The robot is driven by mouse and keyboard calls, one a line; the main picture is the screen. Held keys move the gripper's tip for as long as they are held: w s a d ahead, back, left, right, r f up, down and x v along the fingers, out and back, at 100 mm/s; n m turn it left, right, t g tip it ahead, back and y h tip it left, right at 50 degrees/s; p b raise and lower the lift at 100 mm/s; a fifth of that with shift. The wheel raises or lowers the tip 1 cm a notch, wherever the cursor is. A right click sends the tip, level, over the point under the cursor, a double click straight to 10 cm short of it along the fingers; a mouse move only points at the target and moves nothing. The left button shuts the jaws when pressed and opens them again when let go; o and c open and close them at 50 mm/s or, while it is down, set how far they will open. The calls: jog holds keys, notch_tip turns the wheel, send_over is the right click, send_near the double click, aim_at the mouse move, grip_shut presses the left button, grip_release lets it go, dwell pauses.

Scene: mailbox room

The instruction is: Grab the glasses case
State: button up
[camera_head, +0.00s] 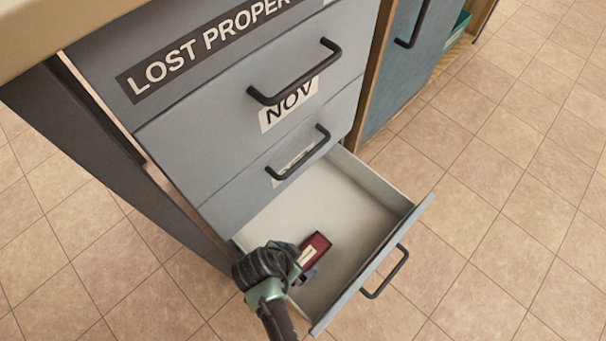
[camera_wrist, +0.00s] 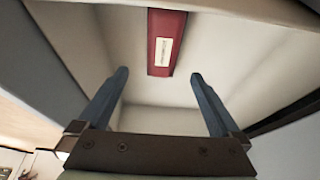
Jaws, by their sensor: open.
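The glasses case is a dark red, oblong box with a pale label (camera_head: 318,247). It lies on the floor of the open bottom drawer (camera_head: 345,205), towards the drawer's left side. In the wrist view the case (camera_wrist: 163,55) is at the upper middle, beyond and roughly between my fingertips. My gripper (camera_head: 308,275) is at the drawer's left side, close to the case. In the wrist view my gripper (camera_wrist: 158,76) has its two blue-grey fingers wide apart with nothing between them. My wrist hides part of the drawer's left wall in the head view.
Above the open drawer are closed grey drawers with black handles, one labelled NOV (camera_head: 290,103) and a top one marked LOST PROPERTY (camera_head: 205,50). A blue cabinet door (camera_head: 400,70) stands to the right. Tiled floor (camera_head: 500,260) on the right is clear.

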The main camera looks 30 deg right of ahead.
aim_at(305, 257)
jog(key=b+x, duration=0.3)
jog(key=x, duration=0.2)
jog(key=shift+d+f, duration=0.1)
jog(key=shift+f, duration=0.2)
jog(key=b+x, duration=0.4)
jog(key=shift+w+a+f+b, duration=0.2)
jog(key=shift+a+f+b, duration=0.1)
jog(key=shift+a+b, duration=0.05)
jog(key=shift+d+f+b, duration=0.25)
jog(key=shift+f+b, duration=0.1)
jog(key=shift+f, duration=0.05)
jog(key=shift+r, duration=0.1)
jog(key=c, duration=1.4)
jog(key=shift+o, duration=0.2)
